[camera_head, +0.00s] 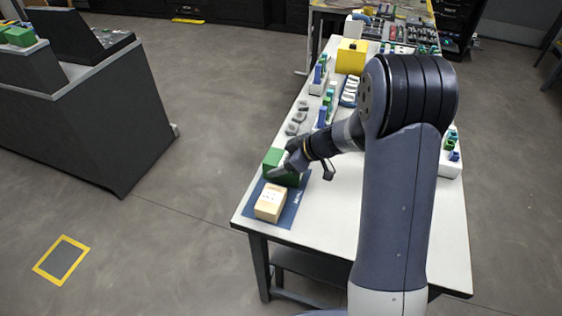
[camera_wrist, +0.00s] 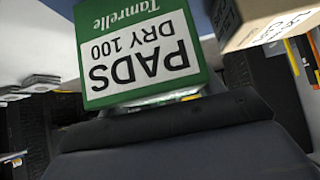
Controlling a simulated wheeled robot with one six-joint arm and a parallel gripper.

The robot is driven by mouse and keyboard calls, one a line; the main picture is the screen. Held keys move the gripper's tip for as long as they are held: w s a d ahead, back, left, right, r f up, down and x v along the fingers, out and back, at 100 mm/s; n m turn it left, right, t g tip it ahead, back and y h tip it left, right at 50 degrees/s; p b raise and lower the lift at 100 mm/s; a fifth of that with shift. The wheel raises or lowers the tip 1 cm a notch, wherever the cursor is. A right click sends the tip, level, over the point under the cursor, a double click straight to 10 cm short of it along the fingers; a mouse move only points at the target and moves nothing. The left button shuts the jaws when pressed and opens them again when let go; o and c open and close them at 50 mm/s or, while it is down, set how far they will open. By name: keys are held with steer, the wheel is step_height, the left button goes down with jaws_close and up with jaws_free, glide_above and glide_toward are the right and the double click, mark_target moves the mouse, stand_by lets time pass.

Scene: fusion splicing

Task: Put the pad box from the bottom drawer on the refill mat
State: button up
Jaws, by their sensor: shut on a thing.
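The green pad box (camera_head: 274,166) is held at the far part of the blue refill mat (camera_head: 289,217). I cannot tell whether it touches the mat. My gripper (camera_head: 291,166) is shut on it from the right side. In the wrist view the pad box (camera_wrist: 145,48) fills the upper middle, with its white label reading "PADS DRY 100 Tamrelle" upside down. Its lower edge is at the dark gripper parts, and the fingertips are hidden there. The drawer cannot be made out.
A tan box (camera_head: 269,203) sits on the near part of the mat, close to the pad box. Grey round pieces (camera_head: 296,122) and a yellow box (camera_head: 351,56) stand farther along the white table (camera_head: 335,212). The table's left edge is close to the mat.

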steer(key=shift+f+b, duration=0.45)
steer(key=shift+b, duration=0.2)
steer(key=o, duration=1.2)
steer(key=v, duration=1.1)
steer(key=shift+b, duration=0.45)
